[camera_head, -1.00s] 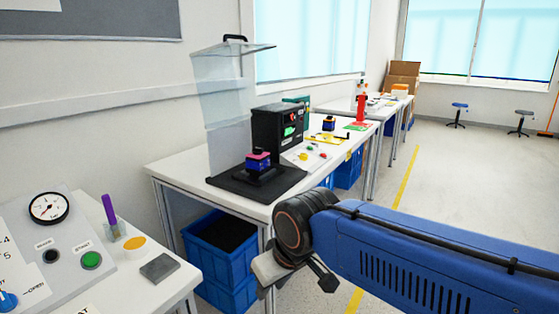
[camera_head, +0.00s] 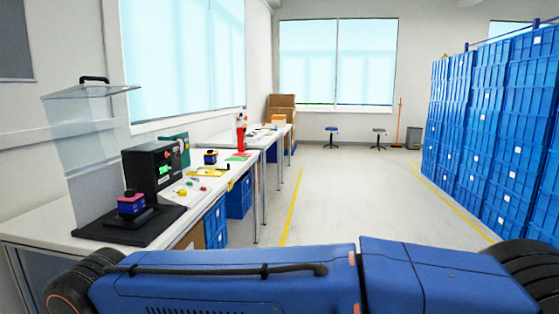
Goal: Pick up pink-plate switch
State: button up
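A small dark switch with a pink plate (camera_head: 131,203) sits upright on the black base (camera_head: 158,230) of the clear-guarded fixture, on the white workbench at the left. A second small dark switch, with an orange-yellow part (camera_head: 210,157), stands farther back on the same bench. My gripper is not in view.
The fixture's clear guard (camera_head: 85,130) stands raised. A black box with a green display (camera_head: 153,168) and a yellow tool (camera_head: 208,172) are on the bench. Stacked blue crates (camera_head: 490,130) line the right. The floor (camera_head: 345,200) between is clear.

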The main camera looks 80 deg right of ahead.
aim_at(132, 208)
jog(key=u, duration=10.85)
